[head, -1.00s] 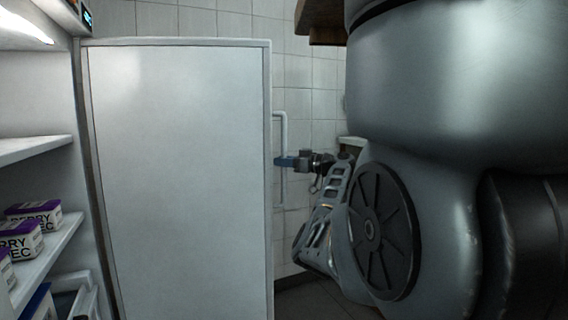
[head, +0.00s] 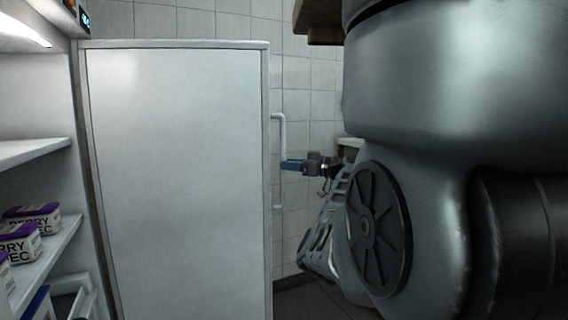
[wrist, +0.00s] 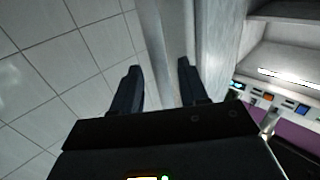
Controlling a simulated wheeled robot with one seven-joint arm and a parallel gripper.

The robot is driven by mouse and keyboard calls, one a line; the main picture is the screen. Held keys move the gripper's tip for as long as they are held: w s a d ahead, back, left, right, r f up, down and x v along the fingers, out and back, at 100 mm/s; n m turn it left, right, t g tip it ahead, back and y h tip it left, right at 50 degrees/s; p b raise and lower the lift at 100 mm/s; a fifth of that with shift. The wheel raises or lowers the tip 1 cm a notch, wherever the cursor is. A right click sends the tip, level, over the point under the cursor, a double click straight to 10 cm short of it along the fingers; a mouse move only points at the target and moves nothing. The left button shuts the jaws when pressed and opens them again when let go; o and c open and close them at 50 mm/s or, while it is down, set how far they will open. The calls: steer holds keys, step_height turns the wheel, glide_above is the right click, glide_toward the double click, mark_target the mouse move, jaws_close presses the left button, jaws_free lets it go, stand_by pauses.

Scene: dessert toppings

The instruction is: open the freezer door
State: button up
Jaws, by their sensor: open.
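The freezer door (head: 180,180) stands swung wide open, its pale inner face toward me in the head view. Its white bar handle (head: 282,135) sticks out beyond the door's right edge. My gripper (head: 291,165) is at the middle of the handle, its blue fingertips overlapping the bar in the picture. In the wrist view the two dark fingers (wrist: 160,85) are apart, with a pale bar, seemingly the handle (wrist: 172,40), showing between them. I cannot tell whether a finger touches it. The door's edge (wrist: 215,45) is right of the fingers.
The lit freezer interior is at the left, with shelves (head: 35,150) bearing purple-lidded tubs (head: 20,243). A tiled wall (head: 305,100) stands behind the handle. A brown wooden cabinet (head: 318,25) hangs above my arm. My own arm fills the right side.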

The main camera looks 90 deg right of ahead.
steer(key=shift+p+v, duration=0.35)
steer(key=shift+v, duration=1.95)
steer(key=shift+c, duration=0.2)
